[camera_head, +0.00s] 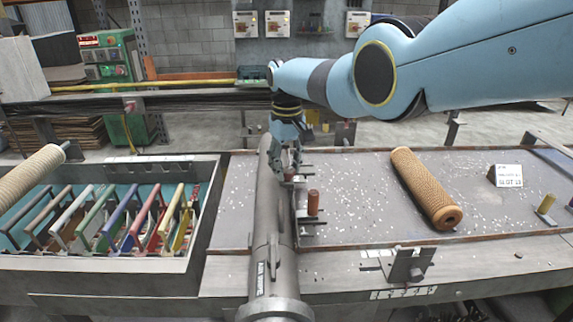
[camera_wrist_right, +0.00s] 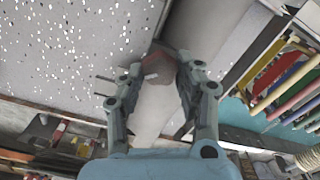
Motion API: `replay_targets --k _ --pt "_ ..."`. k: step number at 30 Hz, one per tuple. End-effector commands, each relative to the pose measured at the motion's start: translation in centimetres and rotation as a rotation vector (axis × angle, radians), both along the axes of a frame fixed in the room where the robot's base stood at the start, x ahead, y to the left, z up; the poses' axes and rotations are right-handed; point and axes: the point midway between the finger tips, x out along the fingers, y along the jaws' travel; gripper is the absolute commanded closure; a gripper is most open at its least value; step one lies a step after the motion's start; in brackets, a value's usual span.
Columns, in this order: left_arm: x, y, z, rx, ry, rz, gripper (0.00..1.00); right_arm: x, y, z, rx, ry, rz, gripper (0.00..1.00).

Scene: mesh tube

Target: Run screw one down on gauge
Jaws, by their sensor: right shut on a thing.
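My right gripper (camera_head: 289,170) points down at the right side of a long grey pipe (camera_head: 268,215), towards its far end. In the wrist view the gripper (camera_wrist_right: 164,62) is shut on a red-brown screw head (camera_wrist_right: 156,70), which has a small pale mark. A second red-brown screw head (camera_head: 313,202) stands upright nearer the front, apart from the gripper, on a small dark metal fixture. I cannot tell which part is the gauge. The shank of the gripped screw is hidden. My left gripper is not in view.
A brown mesh tube (camera_head: 425,188) lies on the speckled bench at right, by a white label card (camera_head: 509,176). A rack of coloured frames (camera_head: 190,250) stands left of the pipe. A dark metal bracket (camera_head: 408,265) sits on the front edge. The bench between fixture and tube is mostly clear.

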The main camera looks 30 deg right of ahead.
Motion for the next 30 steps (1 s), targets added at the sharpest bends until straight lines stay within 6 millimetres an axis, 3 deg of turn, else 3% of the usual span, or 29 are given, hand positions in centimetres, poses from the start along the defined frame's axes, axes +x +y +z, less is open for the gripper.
replay_targets --k 30 --pt "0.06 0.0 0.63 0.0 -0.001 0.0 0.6 -0.27 -0.18 -0.18 -0.001 0.004 -0.905 0.98"
